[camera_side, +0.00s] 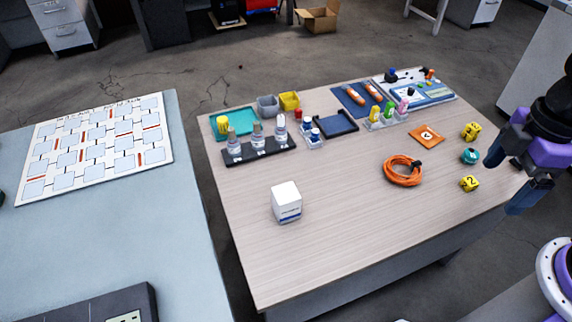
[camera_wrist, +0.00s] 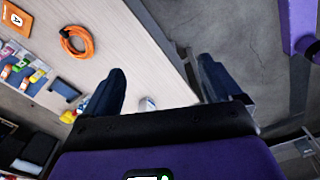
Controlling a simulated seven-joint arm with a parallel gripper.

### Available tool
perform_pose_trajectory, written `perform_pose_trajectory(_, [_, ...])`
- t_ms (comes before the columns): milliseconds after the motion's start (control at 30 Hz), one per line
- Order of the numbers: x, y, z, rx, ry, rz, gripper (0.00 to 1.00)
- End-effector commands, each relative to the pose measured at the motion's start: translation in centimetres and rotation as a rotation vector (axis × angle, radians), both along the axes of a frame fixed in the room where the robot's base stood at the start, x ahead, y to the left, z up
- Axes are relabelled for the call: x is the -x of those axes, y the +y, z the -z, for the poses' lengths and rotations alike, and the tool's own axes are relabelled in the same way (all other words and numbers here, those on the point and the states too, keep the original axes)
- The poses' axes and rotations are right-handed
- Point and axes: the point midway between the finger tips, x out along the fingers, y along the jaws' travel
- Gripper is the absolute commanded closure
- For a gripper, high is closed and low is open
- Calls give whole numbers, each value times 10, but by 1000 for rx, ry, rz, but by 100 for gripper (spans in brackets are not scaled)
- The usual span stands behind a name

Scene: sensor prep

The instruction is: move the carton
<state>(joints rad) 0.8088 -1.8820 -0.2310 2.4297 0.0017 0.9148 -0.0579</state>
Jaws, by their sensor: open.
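The carton is a small white box (camera_side: 286,203) with a blue band and printing low on its side. It stands upright on the wooden table, left of its middle and towards the front. My gripper (camera_side: 503,183) is in the air at the table's right end, far from the carton, with its dark blue fingers apart and nothing between them. In the wrist view my gripper (camera_wrist: 162,66) also shows spread fingers; a small white thing (camera_wrist: 147,103) near the table edge, partly hidden by the gripper body, may be the carton.
An orange cable coil (camera_side: 403,170) and yellow numbered blocks (camera_side: 469,183) lie between my gripper and the carton. A dark rack with bottles (camera_side: 258,150) stands behind the carton. The table's front middle is bare. A second table (camera_side: 110,230) is at the left, across a gap.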

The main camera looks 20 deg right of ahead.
Motion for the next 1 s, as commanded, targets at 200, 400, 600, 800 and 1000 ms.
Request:
perform_pose_trajectory(200, [-45, 47, -2, 8, 1, -62, 8])
perform_pose_trajectory(400, [-85, 90, 1, 12, 1, -121, 8])
perform_pose_trajectory(600, [-124, 130, 9, 15, 1, -179, 8])
perform_pose_trajectory(800, [-162, 169, 22, 19, 2, -237, 8])
perform_pose_trajectory(1000, [-197, 204, 39, 22, 3, -296, 8])
